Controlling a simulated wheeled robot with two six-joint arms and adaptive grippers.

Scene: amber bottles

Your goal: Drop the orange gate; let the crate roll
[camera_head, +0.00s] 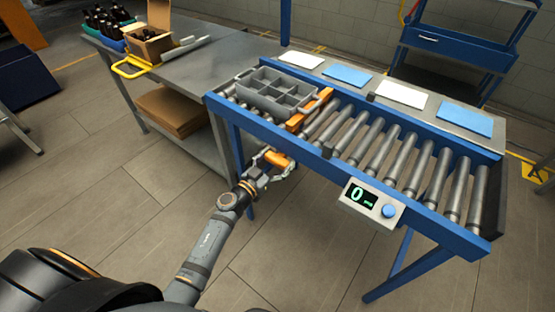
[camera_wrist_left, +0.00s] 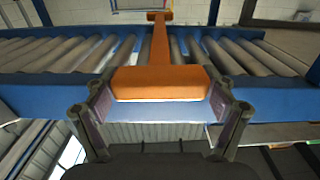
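The orange gate (camera_head: 310,110) stands across the roller conveyor, and its orange handle (camera_head: 277,154) sticks out over the near blue rail. The grey, divided crate (camera_head: 268,97) sits upright on the rollers just left of the gate, with empty compartments. My left gripper (camera_head: 274,166) is at the handle, below the rail. In the left wrist view, the handle (camera_wrist_left: 160,83) lies between the spread fingers of the left gripper (camera_wrist_left: 162,100), nearly filling the gap. I see no clear grip on it. My right gripper is not in view.
The rollers (camera_head: 385,155) right of the gate are clear. White and blue cards lie along the far side. A side table (camera_head: 195,75) holds an open carton (camera_head: 150,44) and bottles.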

